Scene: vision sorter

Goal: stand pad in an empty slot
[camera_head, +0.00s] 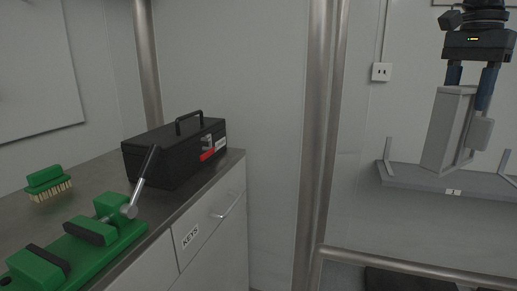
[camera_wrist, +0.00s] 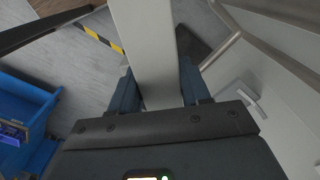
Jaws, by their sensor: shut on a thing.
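The pad (camera_head: 447,128), a pale grey box-like slab, hangs at the upper right of the head view. My gripper (camera_head: 470,84) points down and is shut on its upper end, with one blue finger on each side. In the wrist view the pad (camera_wrist: 148,40) runs between the two fingers of my gripper (camera_wrist: 160,88) and off the top edge. A grey wall shelf (camera_head: 405,177) with upright brackets and a label reading 1 lies behind and below the pad. The pad hides part of it. I cannot tell from here which slot is empty.
A steel post (camera_head: 318,130) and low rail (camera_head: 400,264) stand left of and below the shelf. A counter on the left holds a black toolbox (camera_head: 172,155), green vise (camera_head: 85,240) and brush (camera_head: 48,184). A blue bin (camera_wrist: 25,105) shows in the wrist view.

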